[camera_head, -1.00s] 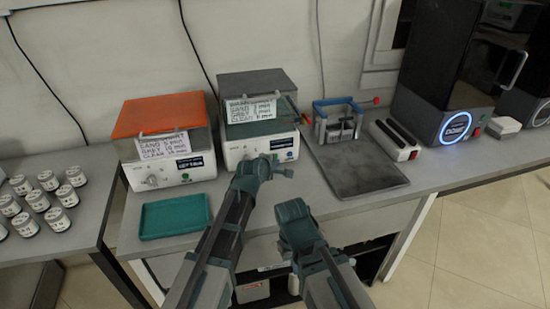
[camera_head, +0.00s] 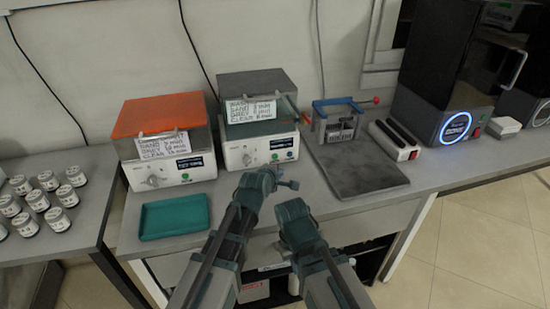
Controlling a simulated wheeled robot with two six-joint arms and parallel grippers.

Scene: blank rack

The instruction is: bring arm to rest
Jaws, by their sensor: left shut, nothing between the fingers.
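My left gripper (camera_head: 286,184) is shut and empty. It hangs in front of the grey-lidded machine (camera_head: 262,152), near the bench's front edge, apart from the machine. My right arm reaches up beside it from the bottom of the view, just to its right. The right arm's fingers are hidden behind its own wrist.
An orange-lidded machine (camera_head: 170,172) and a teal tray (camera_head: 174,217) stand on the bench at left. A dark grey mat (camera_head: 362,170), a blue-framed rack (camera_head: 338,118) and a black device (camera_head: 440,95) stand to the right. White jars (camera_head: 57,220) fill the left table.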

